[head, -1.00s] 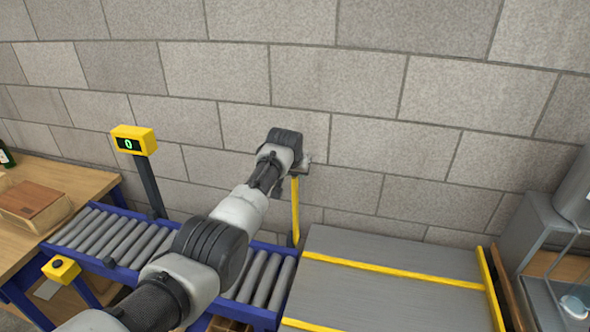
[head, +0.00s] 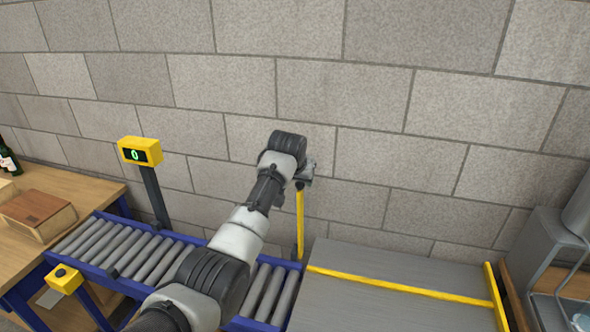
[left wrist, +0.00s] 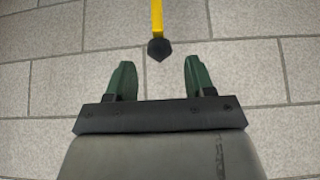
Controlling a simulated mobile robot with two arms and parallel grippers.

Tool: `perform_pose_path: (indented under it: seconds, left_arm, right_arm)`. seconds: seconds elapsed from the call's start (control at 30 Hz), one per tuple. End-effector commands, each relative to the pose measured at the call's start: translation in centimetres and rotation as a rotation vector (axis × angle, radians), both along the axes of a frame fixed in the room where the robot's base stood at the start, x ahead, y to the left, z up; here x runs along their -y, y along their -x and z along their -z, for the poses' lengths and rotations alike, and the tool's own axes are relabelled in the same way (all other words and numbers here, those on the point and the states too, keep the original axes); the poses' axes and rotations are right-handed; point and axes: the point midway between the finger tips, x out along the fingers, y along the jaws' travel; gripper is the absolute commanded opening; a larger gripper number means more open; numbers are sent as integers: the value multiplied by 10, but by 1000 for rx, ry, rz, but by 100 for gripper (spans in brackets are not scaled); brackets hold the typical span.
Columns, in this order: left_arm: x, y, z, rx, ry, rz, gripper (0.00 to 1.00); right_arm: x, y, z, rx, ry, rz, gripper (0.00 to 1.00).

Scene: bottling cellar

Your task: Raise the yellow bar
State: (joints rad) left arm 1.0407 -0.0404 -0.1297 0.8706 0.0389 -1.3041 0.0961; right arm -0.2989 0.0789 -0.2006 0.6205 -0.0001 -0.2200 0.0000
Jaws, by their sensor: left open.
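The yellow bar (head: 300,225) stands upright by the wall, between the right end of the roller conveyor and the grey platform. In the left wrist view the yellow bar (left wrist: 157,15) comes in from the top edge and ends in a black tip (left wrist: 158,49). My left gripper (head: 306,177) is at the bar's upper end in the head view, where the arm partly hides the contact area. In the left wrist view its green fingers (left wrist: 160,78) are apart with nothing between them. The black tip lies just ahead of the gap. My right gripper is not in view.
The blue conveyor (head: 125,250) runs under my left arm. A yellow display (head: 139,151) reading 0 stands behind it. A yellow button box (head: 63,279) is in front. The grey platform (head: 400,270) is bare. A block wall (head: 370,110) is close behind.

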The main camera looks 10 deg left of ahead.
Motion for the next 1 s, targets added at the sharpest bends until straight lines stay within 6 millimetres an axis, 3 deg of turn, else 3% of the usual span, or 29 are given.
perform_pose_path:
  seconds: [0.3, 0.53, 0.87, 1.0]
  left_arm:
    - [-1, 26, -36, 2, 1, -1, 54]
    - [-2, 35, -49, -2, 1, -1, 54]
    - [-2, 36, -48, -4, 0, 0, 54]
    - [-4, 47, -22, -20, -2, 2, 54]
  right_arm:
    - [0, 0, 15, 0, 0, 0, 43]
    - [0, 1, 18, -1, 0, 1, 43]
    - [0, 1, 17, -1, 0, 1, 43]
    - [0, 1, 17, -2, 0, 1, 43]
